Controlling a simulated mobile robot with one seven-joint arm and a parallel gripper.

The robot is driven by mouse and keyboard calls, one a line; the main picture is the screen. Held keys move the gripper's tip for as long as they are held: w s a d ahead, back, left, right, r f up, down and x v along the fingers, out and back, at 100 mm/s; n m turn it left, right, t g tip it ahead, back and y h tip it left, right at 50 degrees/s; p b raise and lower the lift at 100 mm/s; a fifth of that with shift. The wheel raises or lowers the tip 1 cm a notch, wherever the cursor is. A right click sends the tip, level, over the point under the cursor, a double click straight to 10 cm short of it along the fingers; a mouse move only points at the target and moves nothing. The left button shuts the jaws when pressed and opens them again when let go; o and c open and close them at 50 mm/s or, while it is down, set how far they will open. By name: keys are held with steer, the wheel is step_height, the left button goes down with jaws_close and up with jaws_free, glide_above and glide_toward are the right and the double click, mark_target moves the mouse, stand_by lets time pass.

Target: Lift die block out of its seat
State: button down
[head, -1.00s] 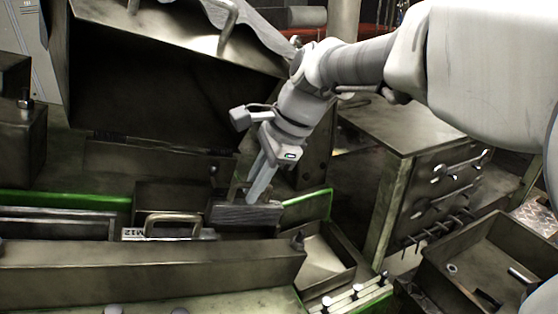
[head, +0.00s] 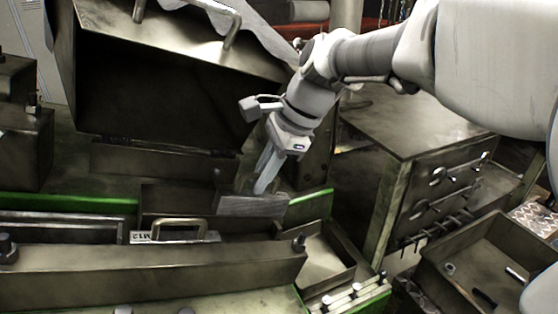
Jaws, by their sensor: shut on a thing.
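The exact grip is small and partly hidden by the fingers. The block looks roughly level, and its underside is hidden. A second block (head: 183,237), marked M12 and with a brass-coloured loop handle (head: 178,224), sits lower left of it behind the front bar.
A long steel bar (head: 150,269) runs across the front, with upright bolts at its ends. An open hood (head: 165,160) stands behind on the left. A sloped chute (head: 318,258) lies to the right, near a cabinet (head: 425,190) and a parts tray (head: 475,265).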

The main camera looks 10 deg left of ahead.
steer(key=shift+r, duration=0.2)
steer(key=s+d+r+t+h+p, duration=0.2)
steer(key=s+d+r+h, duration=0.1)
steer(key=s, duration=0.5)
steer(key=shift+s+d+r+n+h, duration=0.25)
steer(key=shift+d+r+n+h, duration=0.05)
steer(key=shift+d+r, duration=0.7)
steer(key=shift+d+f, duration=0.1)
steer(key=shift+f, duration=0.05)
